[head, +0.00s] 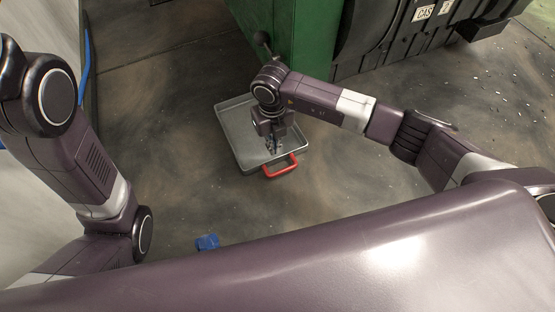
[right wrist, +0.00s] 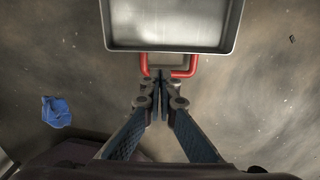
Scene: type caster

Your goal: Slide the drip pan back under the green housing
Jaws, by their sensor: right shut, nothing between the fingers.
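The drip pan (head: 233,128) is a shallow grey metal tray with a red handle (head: 281,168) on its near edge. It lies on the floor in front of the green housing (head: 290,40), out in the open. My right gripper (head: 273,146) appears over the pan in the head view. In the right wrist view, the shut fingertips (right wrist: 160,74) are at the red handle (right wrist: 183,72), with the pan (right wrist: 172,48) beyond it. The fingers hold nothing; whether they touch the handle I cannot tell. My left arm shows at the left, but its gripper is out of view.
A blue crumpled item (head: 207,242) lies on the floor nearer to me, and also shows in the right wrist view (right wrist: 56,111). A dark machine part with a label (head: 424,12) stands right of the housing. The floor around the pan is mostly clear.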

